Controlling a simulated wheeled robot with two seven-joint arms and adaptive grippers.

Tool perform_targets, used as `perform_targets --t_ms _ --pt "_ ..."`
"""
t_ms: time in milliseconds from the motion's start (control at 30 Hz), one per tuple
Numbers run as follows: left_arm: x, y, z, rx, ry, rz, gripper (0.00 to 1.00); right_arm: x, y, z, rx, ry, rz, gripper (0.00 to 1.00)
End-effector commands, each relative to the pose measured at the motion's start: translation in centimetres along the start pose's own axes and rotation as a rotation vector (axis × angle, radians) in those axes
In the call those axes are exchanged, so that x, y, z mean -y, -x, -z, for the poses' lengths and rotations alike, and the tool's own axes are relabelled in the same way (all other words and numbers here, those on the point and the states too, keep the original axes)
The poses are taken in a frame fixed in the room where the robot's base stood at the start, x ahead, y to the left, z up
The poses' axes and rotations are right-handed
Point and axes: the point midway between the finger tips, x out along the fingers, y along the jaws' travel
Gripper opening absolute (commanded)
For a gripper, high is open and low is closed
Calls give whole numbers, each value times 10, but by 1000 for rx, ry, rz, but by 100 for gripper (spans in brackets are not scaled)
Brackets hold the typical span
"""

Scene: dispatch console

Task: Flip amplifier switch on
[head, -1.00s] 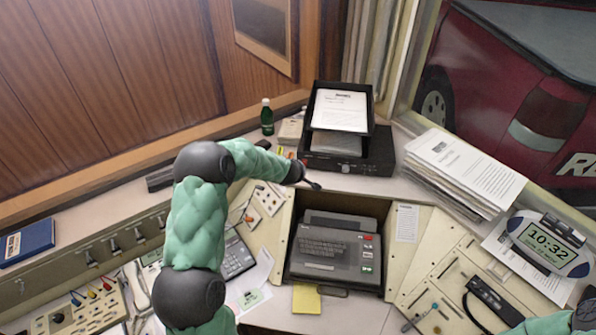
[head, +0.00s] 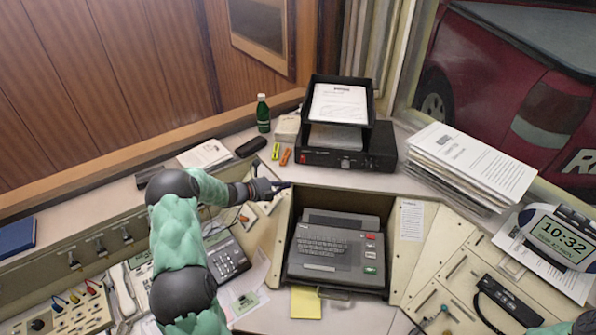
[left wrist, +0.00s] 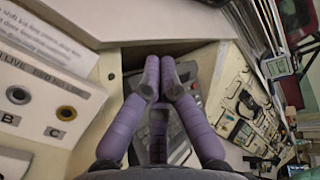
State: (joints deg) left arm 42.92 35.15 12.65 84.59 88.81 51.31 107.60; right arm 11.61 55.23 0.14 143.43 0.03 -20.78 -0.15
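The amplifier is a black box (head: 381,158) on the back ledge, under a black paper tray. Its front has a round knob near the middle and a small red spot (head: 306,155) at the left end; I cannot tell the switch's position. My left gripper (head: 286,185) is in front of and below the amplifier's left end, apart from it, near the upper left corner of the typewriter recess. In the left wrist view its two purple fingers (left wrist: 167,72) come together at the tips, with nothing visible between them. My right gripper is out of view.
A paper tray (head: 371,101) stands on the amplifier. A green bottle (head: 263,115) and small orange and yellow items are to its left. A paper stack (head: 470,163) lies to the right. The grey typewriter (head: 335,250) sits in the recess below.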

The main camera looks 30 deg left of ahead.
Motion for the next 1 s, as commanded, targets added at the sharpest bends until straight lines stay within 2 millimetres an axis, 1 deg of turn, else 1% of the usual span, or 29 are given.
perform_targets --t_ms 33,100,200,300,467,767,867,1000 --pt "-6 5 -5 17 81 43 0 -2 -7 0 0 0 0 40" --pt "-5 12 -12 33 186 103 0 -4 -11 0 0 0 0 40" --pt "-4 21 -21 47 295 170 0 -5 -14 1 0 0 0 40" --pt "-3 27 -26 53 361 213 0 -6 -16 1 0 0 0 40" --pt "-1 30 -29 55 394 236 0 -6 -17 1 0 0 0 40" --pt "-1 29 -28 54 392 234 0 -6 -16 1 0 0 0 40" --pt "0 24 -29 54 391 234 0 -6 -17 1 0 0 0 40" --pt "4 6 -30 52 392 235 0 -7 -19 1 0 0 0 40"
